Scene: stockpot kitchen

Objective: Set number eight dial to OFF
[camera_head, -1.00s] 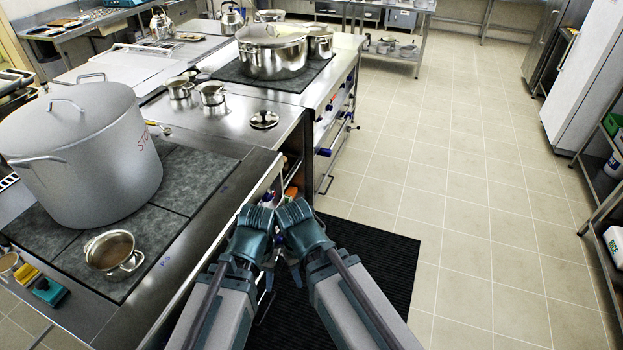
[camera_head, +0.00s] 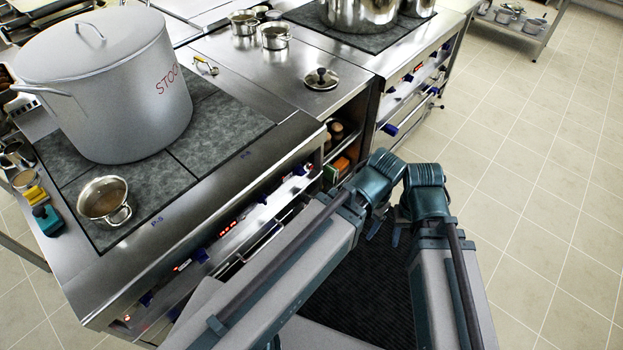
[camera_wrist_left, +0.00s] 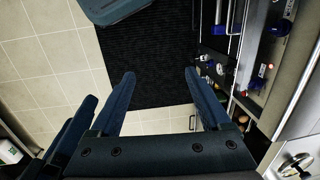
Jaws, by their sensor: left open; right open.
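A row of blue dials runs along the steel stove front, including one near its far end (camera_head: 307,168) and one lower down (camera_head: 200,255). No number eight can be read, so I cannot tell which dial it is. In the left wrist view a blue dial (camera_wrist_left: 279,27) shows on the panel at the right. My left gripper (camera_wrist_left: 163,92) is open and empty there, with its fingers apart over the dark mat and clear of the panel. My right gripper (camera_head: 398,228) is open and beside the left one, in front of the stove; neither touches a dial.
A large stockpot (camera_head: 115,95) and a small pot (camera_head: 104,200) stand on the cooktop. Another stove front (camera_head: 415,85) with dials is farther back. Open shelves (camera_head: 340,140) lie between the stoves. Tiled floor (camera_head: 540,210) is clear at the right.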

